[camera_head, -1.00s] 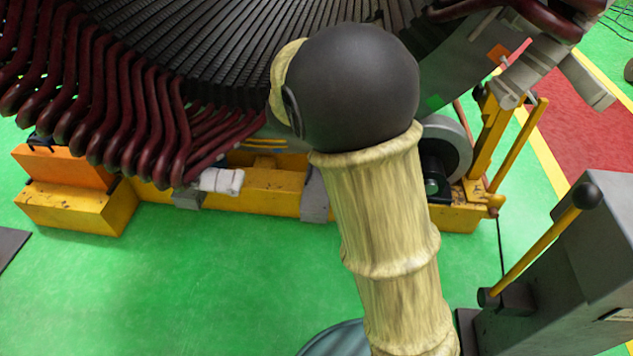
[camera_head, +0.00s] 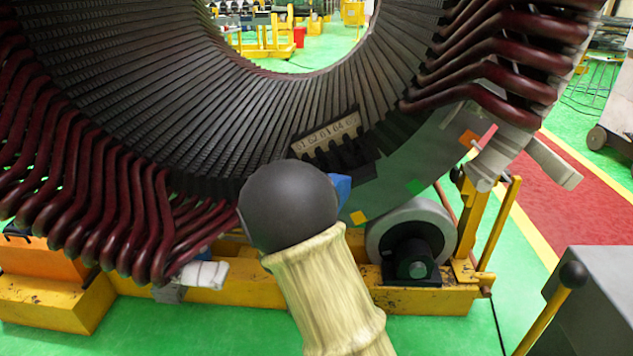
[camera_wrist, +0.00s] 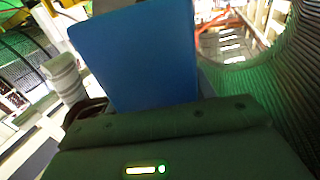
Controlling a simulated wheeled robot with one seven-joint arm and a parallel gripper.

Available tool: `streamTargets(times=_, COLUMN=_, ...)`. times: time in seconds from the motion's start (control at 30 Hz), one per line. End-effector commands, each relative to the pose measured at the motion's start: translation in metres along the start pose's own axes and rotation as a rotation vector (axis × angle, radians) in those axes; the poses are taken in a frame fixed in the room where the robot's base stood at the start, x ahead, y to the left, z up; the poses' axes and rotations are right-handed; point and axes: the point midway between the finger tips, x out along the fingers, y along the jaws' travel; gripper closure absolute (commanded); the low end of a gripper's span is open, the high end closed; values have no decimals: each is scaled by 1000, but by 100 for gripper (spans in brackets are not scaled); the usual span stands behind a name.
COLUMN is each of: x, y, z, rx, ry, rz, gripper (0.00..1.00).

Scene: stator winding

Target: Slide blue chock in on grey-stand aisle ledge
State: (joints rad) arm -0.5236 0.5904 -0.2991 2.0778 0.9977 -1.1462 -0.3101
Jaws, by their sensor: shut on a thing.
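A blue block (camera_wrist: 138,58), which looks like the chock, fills the upper middle of the wrist view. My gripper (camera_wrist: 165,112) is shut on its lower end, and the block stands out beyond the dark jaw. In the head view only a small blue corner of the chock (camera_head: 341,188) shows beside my dark round wrist joint, which hides the gripper. That corner appears in front of the lower part of the stator, but I cannot tell the gap. A grey stand (camera_head: 600,300) is at the lower right. I cannot make out its aisle ledge.
The big stator (camera_head: 230,120) with dark red coil ends fills the upper left. A grey roller (camera_head: 405,235) on a yellow frame (camera_head: 430,302) supports it. A numbered plate (camera_head: 322,135) sits on its inner face. Green floor shows in front; a red aisle (camera_head: 560,200) lies right.

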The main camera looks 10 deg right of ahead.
Motion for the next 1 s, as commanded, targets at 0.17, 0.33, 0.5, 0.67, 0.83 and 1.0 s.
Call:
streamTargets(times=0.17, x=-10, y=12, z=82, rx=-13, ry=-4, rz=-78, gripper=73)
streamTargets(times=0.33, x=-26, y=24, z=142, rx=-12, ry=-5, rz=-172, gripper=73)
streamTargets(times=0.5, x=-44, y=36, z=189, rx=-8, ry=-3, rz=-258, gripper=73)
streamTargets(times=0.67, x=-55, y=44, z=212, rx=-2, ry=1, rz=-305, gripper=73)
streamTargets(times=0.83, x=-58, y=46, z=218, rx=2, ry=4, rz=-317, gripper=73)
streamTargets(times=1.0, x=-58, y=45, z=217, rx=3, ry=5, rz=-317, gripper=73)
